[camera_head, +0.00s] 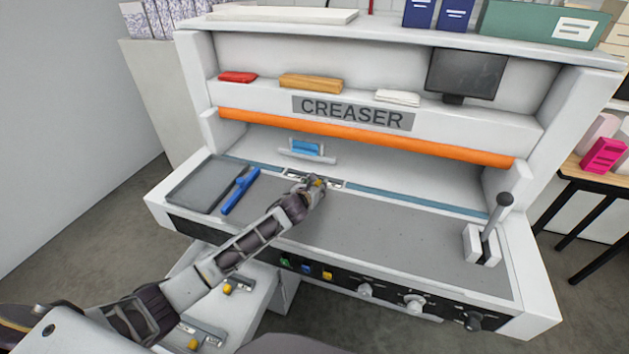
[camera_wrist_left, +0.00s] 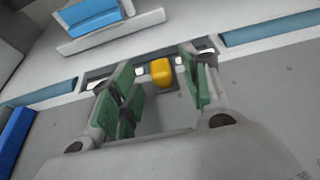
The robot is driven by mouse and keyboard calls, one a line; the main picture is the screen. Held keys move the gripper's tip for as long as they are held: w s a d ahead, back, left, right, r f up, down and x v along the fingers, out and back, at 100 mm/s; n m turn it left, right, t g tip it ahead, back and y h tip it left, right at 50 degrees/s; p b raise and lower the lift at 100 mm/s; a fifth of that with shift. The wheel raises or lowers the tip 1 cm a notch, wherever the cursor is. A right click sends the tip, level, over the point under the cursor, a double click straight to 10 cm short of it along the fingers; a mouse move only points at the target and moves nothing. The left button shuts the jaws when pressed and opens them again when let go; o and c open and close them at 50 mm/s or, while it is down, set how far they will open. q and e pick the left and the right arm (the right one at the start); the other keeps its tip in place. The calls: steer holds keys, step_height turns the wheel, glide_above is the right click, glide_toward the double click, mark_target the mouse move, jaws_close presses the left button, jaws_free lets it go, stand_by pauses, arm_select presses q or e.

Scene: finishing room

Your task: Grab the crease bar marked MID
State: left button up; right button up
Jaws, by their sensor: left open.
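A crease bar with a yellow knob (camera_wrist_left: 161,72) sits in a slot of the creaser bed. My left gripper (camera_head: 318,183) is over this slot, and it also shows in the left wrist view (camera_wrist_left: 158,88). Its green-padded fingers are open, one on each side of the yellow knob, with gaps left between. No MID mark is readable on any part. Two more metal pieces with yellow knobs, a far one (camera_head: 238,285) and a near one (camera_head: 206,334), lie on a pale surface below the bed's front edge. My right gripper is not in view.
A blue block on a pale holder (camera_head: 305,149) stands behind the slot. A blue-handled tool (camera_head: 240,190) lies on the bed at left. An orange bar (camera_head: 360,137) spans the creaser above. A lever (camera_head: 490,230) stands at right. The grey bed (camera_head: 400,240) between is clear.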

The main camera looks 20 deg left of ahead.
arm_select(q)
steer(key=shift+w+f, duration=0.25)
steer(key=shift+w, duration=0.3)
steer(key=shift+c, duration=0.3)
steer(key=c, duration=0.9)
step_height(320, 180, up, 10)
